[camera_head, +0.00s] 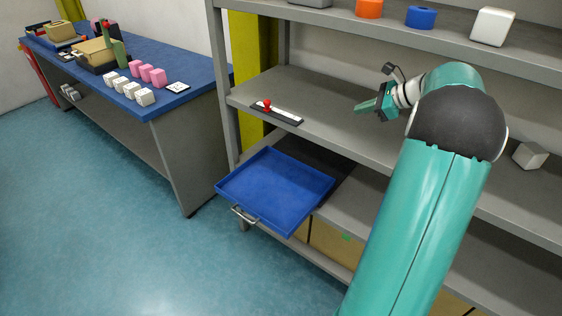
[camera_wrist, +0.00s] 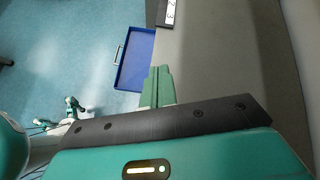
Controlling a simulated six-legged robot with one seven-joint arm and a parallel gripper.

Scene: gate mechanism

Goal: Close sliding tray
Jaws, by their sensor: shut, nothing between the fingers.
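The blue sliding tray (camera_head: 275,188) sticks out from the grey shelf unit, below the middle shelf, with a metal handle (camera_head: 244,215) on its front edge. In the wrist view the tray (camera_wrist: 137,58) lies beyond my fingertips, with its handle (camera_wrist: 119,54) on the left side. My gripper (camera_head: 366,107) is over the middle shelf, up and to the right of the tray and apart from it. Its green fingers (camera_wrist: 157,82) are together with nothing between them.
The middle shelf (camera_head: 330,112) holds a slider panel with a red knob (camera_head: 267,105). A grey block (camera_head: 530,155) is at its right. The upper shelf holds several coloured objects. A blue-topped table (camera_head: 150,75) with blocks stands left. Floor before the tray (camera_head: 130,240) is clear.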

